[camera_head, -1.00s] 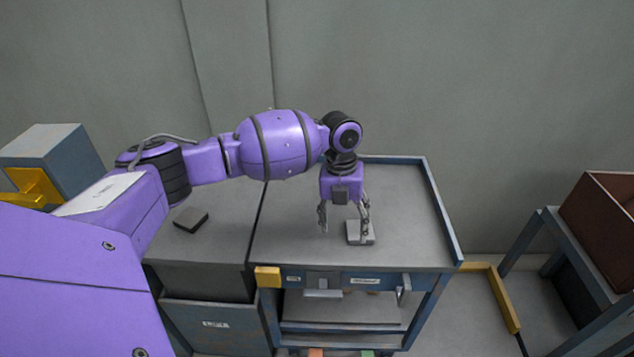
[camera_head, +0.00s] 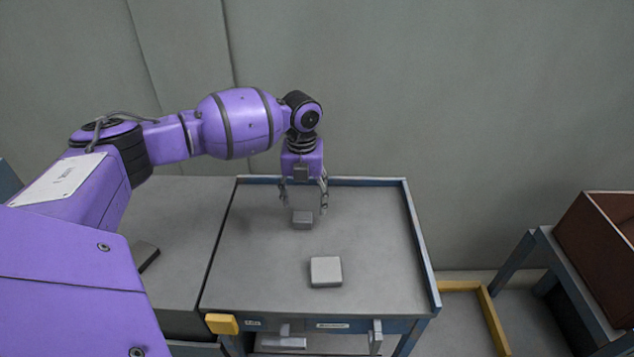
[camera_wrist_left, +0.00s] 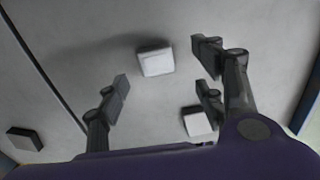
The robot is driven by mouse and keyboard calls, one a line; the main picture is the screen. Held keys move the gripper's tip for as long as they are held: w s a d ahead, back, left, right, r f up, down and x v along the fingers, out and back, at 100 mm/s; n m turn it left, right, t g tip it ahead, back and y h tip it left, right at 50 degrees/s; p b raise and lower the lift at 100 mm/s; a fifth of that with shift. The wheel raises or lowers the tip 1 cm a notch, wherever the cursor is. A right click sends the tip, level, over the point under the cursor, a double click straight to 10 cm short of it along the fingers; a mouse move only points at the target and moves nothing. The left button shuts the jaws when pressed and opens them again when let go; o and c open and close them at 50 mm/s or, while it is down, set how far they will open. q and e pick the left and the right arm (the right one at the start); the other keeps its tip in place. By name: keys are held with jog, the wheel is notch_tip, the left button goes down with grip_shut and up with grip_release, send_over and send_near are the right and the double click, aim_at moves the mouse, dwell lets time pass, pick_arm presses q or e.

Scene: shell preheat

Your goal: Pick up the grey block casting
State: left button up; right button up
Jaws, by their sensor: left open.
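A small grey block (camera_head: 302,219) stands on the grey tabletop near its back. A flatter, lighter grey block (camera_head: 326,271) lies nearer the front, a little to the right. I cannot tell for certain which is the block casting. My left gripper (camera_head: 304,203) is open, pointing down, above and just behind the small block; its fingers look empty. In the left wrist view, the open left gripper (camera_wrist_left: 170,75) has one block (camera_wrist_left: 155,60) showing between its fingers, apart from both. Another block (camera_wrist_left: 197,121) is partly covered by the right finger. My right gripper is not in view.
A dark flat block (camera_head: 147,255) lies on the left surface, partly behind my arm. The table has a raised blue rim (camera_head: 420,245) and a yellow corner piece (camera_head: 222,323). A brown bin (camera_head: 600,240) stands at the right. The tabletop's right side is clear.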

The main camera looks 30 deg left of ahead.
aim_at(302, 217)
pick_arm(q)
jog(key=shift+s+a+f, duration=0.1)
jog(key=shift+s+f, duration=0.05)
jog(key=shift+f, duration=1.25)
jog(key=shift+s+a+f, duration=0.1)
jog(key=shift+s+f, duration=0.05)
jog(key=shift+f, duration=1.25)
jog(key=shift+c, duration=0.3)
